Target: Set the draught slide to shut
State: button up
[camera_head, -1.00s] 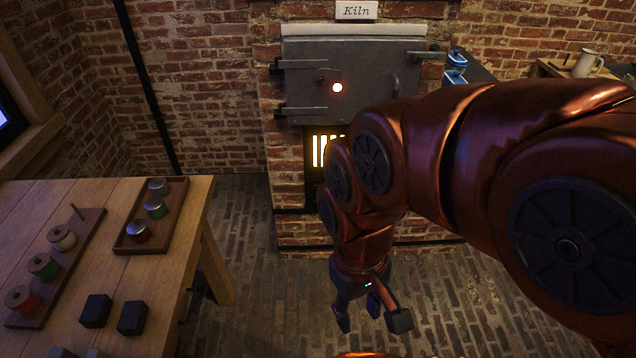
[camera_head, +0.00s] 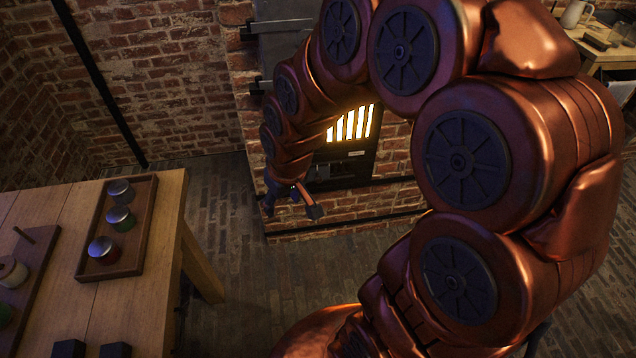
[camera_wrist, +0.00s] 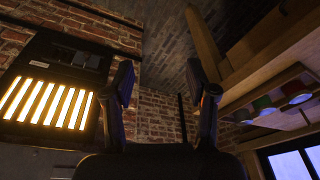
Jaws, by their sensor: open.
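The kiln's dark draught panel (camera_head: 352,170) sits below the glowing barred grate (camera_head: 352,124) in the head view, partly behind my arm. A small pale label is on it; I cannot make out how the slide is set. In the wrist view, which looks upside down, the panel (camera_wrist: 68,54) lies above the bright grate (camera_wrist: 42,103) at the left. My gripper (camera_head: 291,203) is open and empty, in front of the brickwork, left of and a little lower than the panel. Its two fingers (camera_wrist: 166,88) stand apart in the wrist view, touching nothing.
A side table (camera_head: 615,58) is at the back right. The brick floor (camera_head: 240,290) between table and kiln is clear.

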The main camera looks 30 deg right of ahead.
aim_at(319, 181)
jog(key=w+d+f+m+t+b, duration=0.1)
jog(key=w+d+f+t+b, duration=0.4)
jog(key=w+f, duration=0.8)
jog(key=w+d+f+m+t+b, duration=0.2)
jog(key=w+d+f+t+b, duration=0.25)
jog(key=w+f, duration=0.75)
jog(key=s+d+f+m+t+h+b, duration=0.25)
jog(key=d+f+h, duration=0.2)
jog(key=d, duration=0.25)
jog(key=s+d+f+m+t+h+b, duration=0.2)
jog(key=d+f+m+h+b, duration=0.1)
jog(key=d+f, duration=0.35)
jog(key=shift+d+r+b+x, duration=0.2)
jog(key=shift+b+x, duration=0.35)
jog(key=shift+x, duration=1.45)
jog(key=shift+d+r+b+x, duration=0.15)
jog(key=shift+b+x, duration=0.35)
jog(key=shift+x, duration=1.5)
jog(key=shift+s+f, duration=0.1)
jog(key=shift+s, duration=0.05)
grip_shut()
